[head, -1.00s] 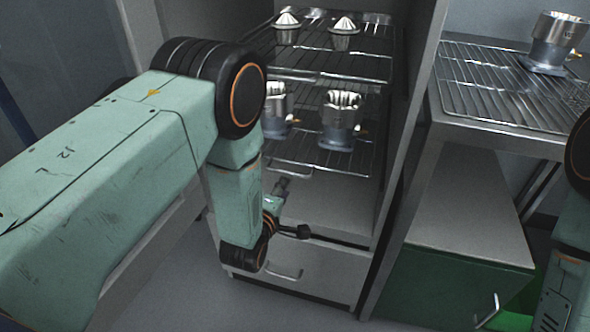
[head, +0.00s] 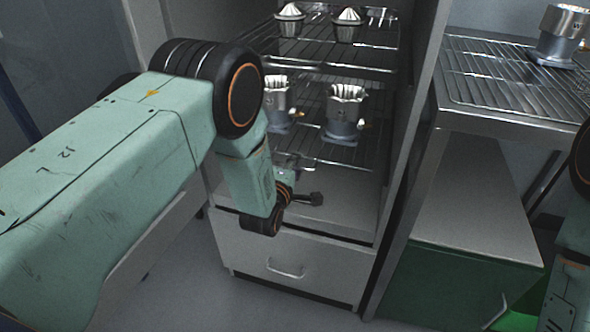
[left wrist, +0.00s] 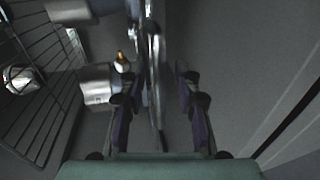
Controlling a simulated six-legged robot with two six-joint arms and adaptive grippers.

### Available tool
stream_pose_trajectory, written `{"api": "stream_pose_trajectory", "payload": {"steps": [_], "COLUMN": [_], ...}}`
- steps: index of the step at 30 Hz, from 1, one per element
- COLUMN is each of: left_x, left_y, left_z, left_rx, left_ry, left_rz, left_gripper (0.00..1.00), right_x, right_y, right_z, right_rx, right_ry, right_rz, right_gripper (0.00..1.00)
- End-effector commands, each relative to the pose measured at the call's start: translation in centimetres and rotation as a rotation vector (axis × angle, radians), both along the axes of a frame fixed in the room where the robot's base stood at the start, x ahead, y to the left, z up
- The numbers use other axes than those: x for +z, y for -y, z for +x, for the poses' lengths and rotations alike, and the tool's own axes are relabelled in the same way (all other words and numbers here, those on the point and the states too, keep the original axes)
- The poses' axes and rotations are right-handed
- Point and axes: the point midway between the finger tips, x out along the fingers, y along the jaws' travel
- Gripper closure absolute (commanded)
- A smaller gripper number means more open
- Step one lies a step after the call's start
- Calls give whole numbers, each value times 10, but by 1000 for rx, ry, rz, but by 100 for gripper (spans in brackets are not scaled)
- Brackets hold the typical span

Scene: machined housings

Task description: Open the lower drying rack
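The lower drying rack (head: 352,158) is a wire shelf in the open cabinet, with two metal housings (head: 345,112) standing on it. My left gripper (head: 291,160) is at the rack's front edge, small and partly hidden by its own wrist in the head view. In the left wrist view the left gripper (left wrist: 160,98) has its two fingers apart, with a shiny metal bar (left wrist: 155,75) passing between them, nearer the left finger. The bar looks like the rack's front handle. Whether a finger touches it I cannot tell. My right gripper is out of view.
An upper wire rack (head: 335,70) with more metal parts sits above. Below are a flat cabinet shelf (head: 345,205) and a closed drawer (head: 300,265) with a handle. A wire-topped table (head: 505,85) bearing another housing stands to the right.

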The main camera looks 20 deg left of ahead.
Motion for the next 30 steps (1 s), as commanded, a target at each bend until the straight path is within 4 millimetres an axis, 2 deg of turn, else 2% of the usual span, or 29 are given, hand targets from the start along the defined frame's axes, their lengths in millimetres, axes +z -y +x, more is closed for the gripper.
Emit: {"api": "stream_pose_trajectory", "payload": {"steps": [6,18,30], "left_x": [0,0,0], "left_y": [0,0,0], "left_z": [0,0,0], "left_rx": [0,0,0], "left_ry": [-1,-1,-1], "left_rz": [0,1,1], "left_gripper": [68,100,100], "right_x": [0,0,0], "right_y": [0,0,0], "right_z": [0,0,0], "right_rx": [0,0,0], "right_ry": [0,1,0], "right_rz": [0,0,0], "right_gripper": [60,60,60]}}
